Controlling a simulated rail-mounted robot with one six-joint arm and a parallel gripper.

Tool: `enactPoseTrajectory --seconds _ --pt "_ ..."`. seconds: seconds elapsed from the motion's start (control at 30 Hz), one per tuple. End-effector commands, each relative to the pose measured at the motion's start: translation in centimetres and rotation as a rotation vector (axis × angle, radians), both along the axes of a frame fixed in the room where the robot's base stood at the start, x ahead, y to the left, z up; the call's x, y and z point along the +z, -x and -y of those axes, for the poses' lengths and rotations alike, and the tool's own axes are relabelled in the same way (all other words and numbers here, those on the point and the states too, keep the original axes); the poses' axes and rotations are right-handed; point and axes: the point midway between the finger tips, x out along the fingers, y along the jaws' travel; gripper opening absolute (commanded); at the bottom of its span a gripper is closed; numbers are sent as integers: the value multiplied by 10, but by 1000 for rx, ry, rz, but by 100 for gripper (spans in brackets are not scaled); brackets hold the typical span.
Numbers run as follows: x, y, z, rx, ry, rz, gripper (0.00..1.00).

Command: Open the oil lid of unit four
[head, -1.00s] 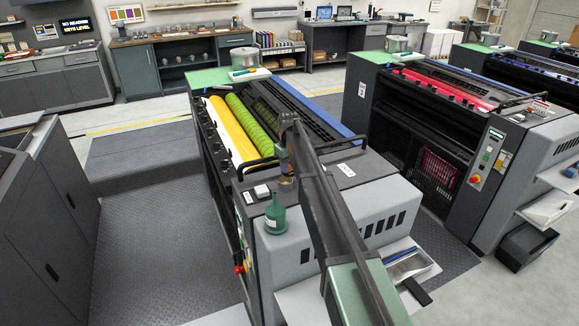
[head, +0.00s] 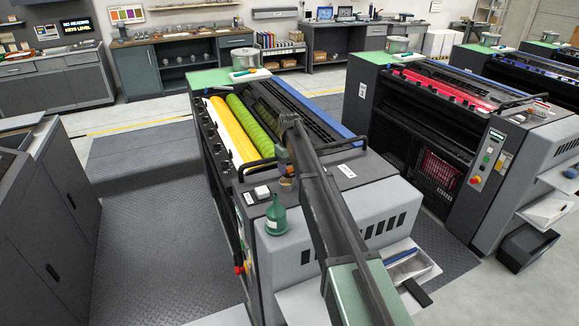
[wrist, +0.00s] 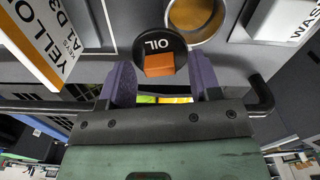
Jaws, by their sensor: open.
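The black round oil lid (wrist: 148,41), marked OIL, has an orange block-shaped tab (wrist: 159,65) and shows at the top middle of the wrist view. My gripper (wrist: 162,80) is open, its two purple fingers apart on either side of the tab; whether they touch it I cannot tell. Beside the lid is a metal-rimmed round opening (wrist: 193,14) with amber inside. In the head view my gripper (head: 283,158) is over the near end of the press unit with the yellow roller (head: 232,132), and my arm hides much there. The lid is not clear in that view.
A yellow-and-white sign (wrist: 42,42) reading YELLO stands left of the lid, and a white box (wrist: 282,18) marked WASH lies right. A black handrail (wrist: 262,96) passes close by my gripper. A green funnel bottle (head: 275,216) stands on the unit's near end.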

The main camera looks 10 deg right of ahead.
Motion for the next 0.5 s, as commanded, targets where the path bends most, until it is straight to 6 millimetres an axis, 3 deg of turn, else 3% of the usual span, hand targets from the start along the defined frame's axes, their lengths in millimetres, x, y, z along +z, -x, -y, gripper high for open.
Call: enactPoseTrajectory --seconds 0.33,0.5 --pt "83 0 0 0 0 0 57" --pt "107 0 0 0 0 0 57"
